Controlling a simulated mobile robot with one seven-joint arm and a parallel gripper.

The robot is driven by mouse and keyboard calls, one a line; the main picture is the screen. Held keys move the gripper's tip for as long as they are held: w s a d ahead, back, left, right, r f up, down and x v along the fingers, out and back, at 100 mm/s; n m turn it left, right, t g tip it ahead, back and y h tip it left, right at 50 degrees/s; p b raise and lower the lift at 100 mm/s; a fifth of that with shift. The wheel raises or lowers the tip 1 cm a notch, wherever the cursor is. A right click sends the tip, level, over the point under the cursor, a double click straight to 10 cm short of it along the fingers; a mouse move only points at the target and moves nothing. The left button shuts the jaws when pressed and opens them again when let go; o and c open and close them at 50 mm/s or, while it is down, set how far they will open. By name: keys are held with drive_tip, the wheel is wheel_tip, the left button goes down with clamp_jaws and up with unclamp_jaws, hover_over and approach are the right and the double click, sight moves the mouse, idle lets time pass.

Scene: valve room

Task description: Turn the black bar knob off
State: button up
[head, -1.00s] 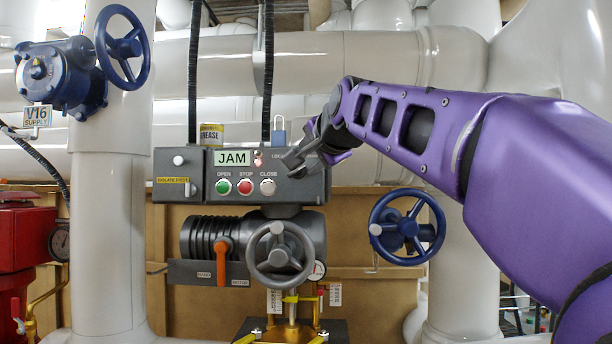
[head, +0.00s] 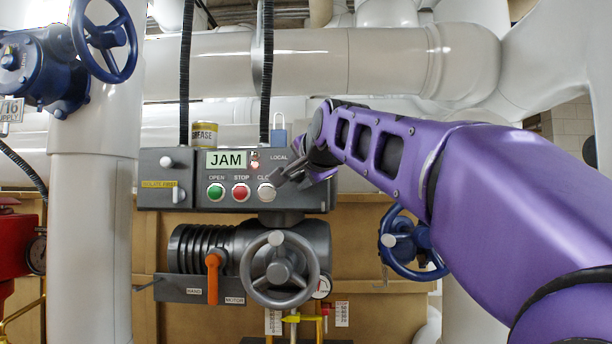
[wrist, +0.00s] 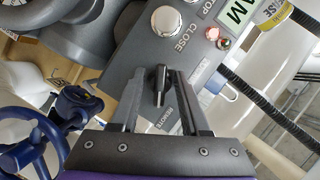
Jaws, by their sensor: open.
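The black bar knob (wrist: 159,86) shows in the wrist view on the grey control panel, beside the REMOTE lettering. Its bar runs roughly lengthwise between my fingers. My gripper (wrist: 160,76) is open, with one finger on each side of the knob. I cannot tell whether either finger touches it. In the head view my gripper (head: 284,174) is at the right part of the control box (head: 150,196), just right of the CLOSE button, and hides the knob. The LOCAL label shows above it.
The silver CLOSE button (wrist: 166,20) is close to my fingers. Green OPEN (head: 216,192) and red STOP (head: 241,192) buttons sit left. A grey handwheel (head: 279,270) and orange lever (head: 212,276) are below. A blue handwheel (head: 413,243) is under my arm. A padlock (head: 279,136) stands on top.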

clamp_jaws()
drive_tip(key=shift+r+p, duration=0.1)
drive_tip(key=shift+p, duration=0.25)
drive_tip(key=shift+n+h+p, duration=0.3)
drive_tip(key=shift+n+p, duration=0.2)
drive_tip(key=shift+n, duration=0.1)
drive_tip(key=shift+n+g+h+p, duration=0.4)
drive_tip(key=shift+n+h+p, duration=0.3)
drive_tip(key=shift+n+p, duration=0.5)
drive_tip(key=shift+n+h+p, duration=0.65)
drive_tip(key=shift+n+h, duration=0.15)
drive_tip(key=shift+n, duration=0.4)
drive_tip(key=shift+n+g+h+p, duration=0.35)
drive_tip(key=shift+n+h, duration=0.45)
drive_tip(key=shift+n, duration=0.3)
